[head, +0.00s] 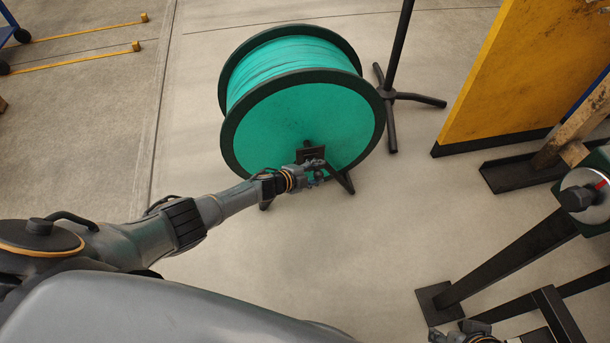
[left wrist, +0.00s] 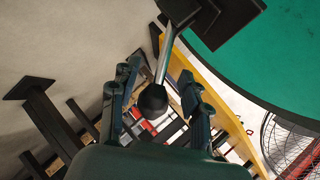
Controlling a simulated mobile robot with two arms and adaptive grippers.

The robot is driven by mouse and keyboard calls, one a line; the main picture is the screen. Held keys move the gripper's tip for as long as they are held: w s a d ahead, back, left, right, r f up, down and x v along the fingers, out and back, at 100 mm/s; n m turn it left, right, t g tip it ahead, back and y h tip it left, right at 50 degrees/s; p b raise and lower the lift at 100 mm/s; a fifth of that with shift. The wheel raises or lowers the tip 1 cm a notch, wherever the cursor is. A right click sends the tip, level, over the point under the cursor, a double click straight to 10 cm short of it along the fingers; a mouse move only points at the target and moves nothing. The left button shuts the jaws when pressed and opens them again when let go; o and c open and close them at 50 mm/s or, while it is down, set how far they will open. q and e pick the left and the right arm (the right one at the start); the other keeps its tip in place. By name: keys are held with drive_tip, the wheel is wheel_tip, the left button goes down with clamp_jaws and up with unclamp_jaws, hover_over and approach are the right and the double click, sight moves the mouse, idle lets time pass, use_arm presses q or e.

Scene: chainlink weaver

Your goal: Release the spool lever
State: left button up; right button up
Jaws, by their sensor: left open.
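The spool (head: 303,120), wound with green line and with dark rims, stands on a dark stand on the floor. Its green face (left wrist: 275,60) fills the upper right of the left wrist view. The lever (left wrist: 153,98) is a metal rod with a round black knob, running from a dark bracket on the spool. My left gripper (head: 318,174) is open at the lower front of the spool. In the left wrist view, the knob appears between its spread fingers; contact cannot be made out. My right gripper (head: 462,335) is cut off by the bottom edge.
A dark post with a splayed foot (head: 391,95) stands just right of the spool. A yellow panel (head: 515,75) and a dark metal frame (head: 510,255) are at the right.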

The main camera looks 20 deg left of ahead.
use_arm(q)
drive_tip(key=v, duration=1.1)
drive_tip(key=shift+s+r, duration=0.15)
drive_tip(key=shift+s, duration=0.15)
